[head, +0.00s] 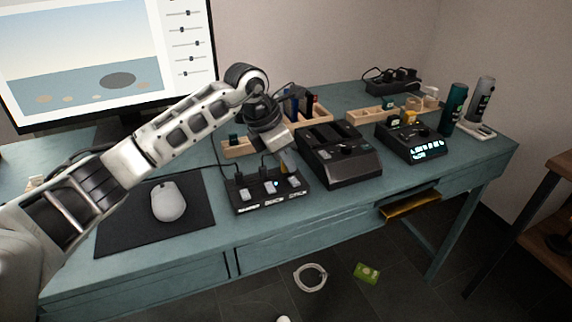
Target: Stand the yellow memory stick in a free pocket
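My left gripper (283,153) points down over the black hub (240,203) on the desk. A small dull yellow piece (285,161), likely the yellow memory stick, shows right below the fingers, at the hub's back right. I cannot tell whether the fingers hold it or whether it touches the hub. A wooden pocket rack (234,153) with a dark green stick stands behind the hub, partly hidden by my gripper. Another wooden rack (363,116) with a green stick is to the right. Another small yellow item (409,117) is by the right black device. My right gripper is not in view.
A black device (345,171) stands right of the hub, and another with a lit display (427,153) farther right. A mouse (168,201) lies on a dark mat. Two bottles (453,110) (481,101) stand at the right end. A monitor (90,60) is behind my arm.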

